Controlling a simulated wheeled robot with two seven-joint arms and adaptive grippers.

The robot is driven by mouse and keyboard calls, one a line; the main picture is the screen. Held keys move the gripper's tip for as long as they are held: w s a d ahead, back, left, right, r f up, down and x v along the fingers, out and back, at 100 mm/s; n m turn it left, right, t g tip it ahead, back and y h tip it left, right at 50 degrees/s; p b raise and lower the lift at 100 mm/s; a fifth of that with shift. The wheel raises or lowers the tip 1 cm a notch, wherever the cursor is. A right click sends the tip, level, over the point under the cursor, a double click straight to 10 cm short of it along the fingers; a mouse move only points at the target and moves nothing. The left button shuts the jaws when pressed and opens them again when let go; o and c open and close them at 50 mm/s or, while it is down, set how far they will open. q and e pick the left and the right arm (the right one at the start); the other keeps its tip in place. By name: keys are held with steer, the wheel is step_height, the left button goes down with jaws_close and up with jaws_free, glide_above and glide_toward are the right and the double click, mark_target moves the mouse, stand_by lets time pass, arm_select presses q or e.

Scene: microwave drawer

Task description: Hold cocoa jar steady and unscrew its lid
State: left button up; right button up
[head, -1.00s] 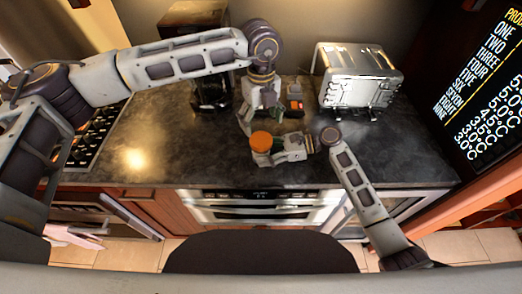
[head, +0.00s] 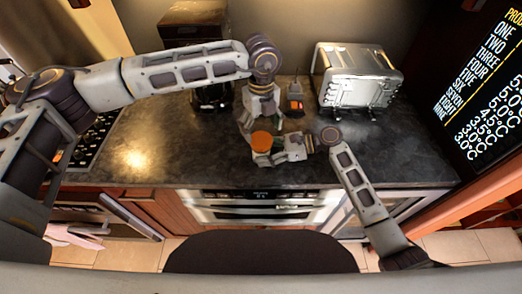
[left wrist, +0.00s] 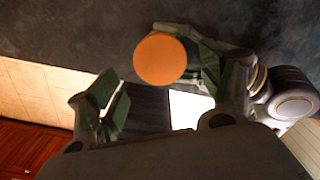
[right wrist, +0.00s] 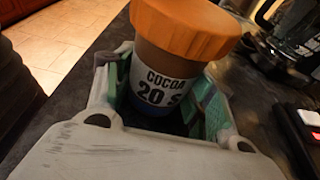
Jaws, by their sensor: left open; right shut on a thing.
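The cocoa jar has an orange lid (head: 261,141) on it and stands upright near the middle of the counter. In the right wrist view the jar's white label (right wrist: 165,88) reads COCOA, and the lid sits on top. My right gripper (head: 268,157) is shut on the jar's body below the lid. My left gripper (head: 258,122) is open, pointing down just behind and above the lid. In the left wrist view the lid (left wrist: 160,59) shows round from above, between and beyond the open fingers, nearer the right finger.
A silver toaster oven (head: 357,78) stands at the back right of the counter. A dark coffee machine (head: 212,92) stands behind my left arm. The counter's front left is clear.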

mark_target(261, 139)
arm_select(q)
steer(key=shift+f, duration=2.4)
steer(key=shift+c, duration=0.4)
steer(key=c, duration=1)
steer(key=shift+o, duration=0.2)
steer(key=shift+n, duration=2.3)
steer(key=shift+r, duration=0.15)
